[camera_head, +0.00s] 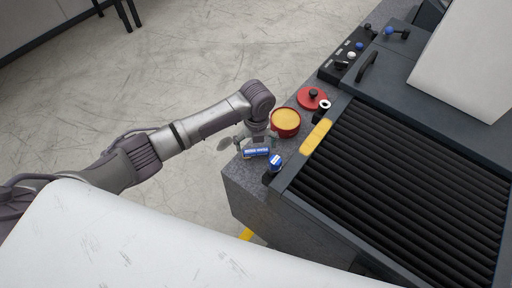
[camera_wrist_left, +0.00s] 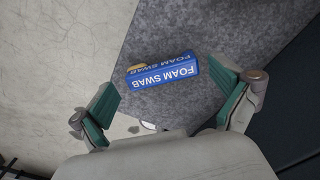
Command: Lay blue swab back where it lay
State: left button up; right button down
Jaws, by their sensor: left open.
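The blue swab (camera_head: 257,153), a blue block with a "FOAM SWAB" label, lies on its side on the grey granite ledge near the ledge's left corner. In the left wrist view the swab (camera_wrist_left: 163,75) lies on the speckled granite beyond and between my fingertips, with a small tan patch at its left end. My left gripper (camera_head: 255,144) is over the ledge right beside the swab. In the wrist view my left gripper (camera_wrist_left: 170,97) is open, its green-padded fingers wide apart with nothing between the pads. My right gripper is not in view.
A blue-and-white cylinder (camera_head: 275,162) stands just right of the swab. A red pot with yellow contents (camera_head: 285,121), a red lid (camera_head: 312,98) and a white roll (camera_head: 325,105) stand farther back. A black roller bed (camera_head: 415,185) fills the right. Open floor (camera_head: 170,85) lies left.

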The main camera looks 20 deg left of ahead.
aim_at(257, 149)
pick_arm(q)
notch_tip(257, 149, up, 10)
dwell(0.3)
jog(key=shift+d, duration=0.1)
dwell(0.5)
